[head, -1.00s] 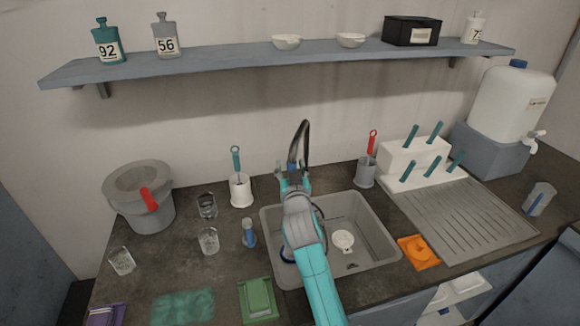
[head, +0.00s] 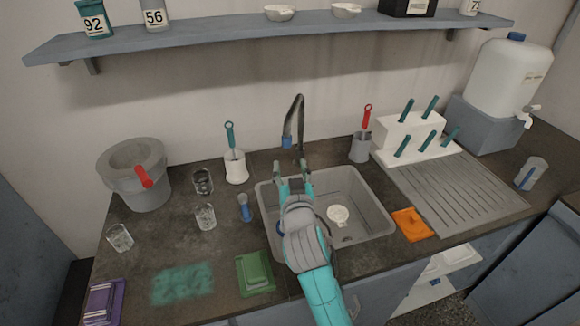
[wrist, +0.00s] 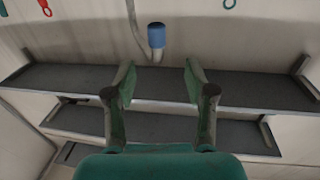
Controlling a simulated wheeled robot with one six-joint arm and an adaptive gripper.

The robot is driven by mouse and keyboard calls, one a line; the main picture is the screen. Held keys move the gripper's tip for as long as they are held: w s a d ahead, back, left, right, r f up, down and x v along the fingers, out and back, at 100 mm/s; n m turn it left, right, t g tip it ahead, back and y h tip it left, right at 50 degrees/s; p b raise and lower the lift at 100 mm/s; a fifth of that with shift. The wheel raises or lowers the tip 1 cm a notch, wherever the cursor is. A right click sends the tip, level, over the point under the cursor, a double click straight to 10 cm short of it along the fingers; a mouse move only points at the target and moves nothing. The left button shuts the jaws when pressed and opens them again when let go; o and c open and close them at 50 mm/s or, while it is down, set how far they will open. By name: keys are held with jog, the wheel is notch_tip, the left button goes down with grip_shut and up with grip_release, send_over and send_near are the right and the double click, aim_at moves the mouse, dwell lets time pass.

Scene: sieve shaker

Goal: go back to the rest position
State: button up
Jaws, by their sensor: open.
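My gripper (head: 291,168) is open and empty over the back edge of the grey sink (head: 372,205), in front of the dark tap (head: 300,125) with its blue tip. In the wrist view my gripper (wrist: 158,85) shows two spread fingers with nothing between them. The blue tap tip (wrist: 156,35) is ahead of the fingers and apart from them. My arm hides part of the sink's left side. A white round piece (head: 338,215) lies in the sink.
A grey bucket (head: 135,180), glasses (head: 205,217), a brush holder (head: 235,168) and a green pad (head: 255,272) stand left of the sink. A grey holder (head: 360,147), white rack (head: 408,135), drainer (head: 460,195) and orange cloth (head: 411,225) are at right. A shelf (head: 200,38) runs above.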

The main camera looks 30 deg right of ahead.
dwell(0.3)
jog(key=s+a+f+n+y, duration=0.2)
jog(key=s+a+f+y, duration=0.15)
jog(key=s+f, duration=0.55)
jog(key=s+a+f+n+y, duration=0.2)
jog(key=s+a+f, duration=0.3)
jog(key=s+f, duration=0.45)
jog(key=s+a+r+y, duration=0.1)
jog(key=s+a, duration=0.1)
jog(key=s, duration=1.1)
jog(key=s+a+r+n+g+y, duration=0.1)
jog(key=s+r, duration=0.1)
jog(key=s, duration=1.1)
jog(key=shift+a+g, duration=0.3)
jog(key=shift+a, duration=0.05)
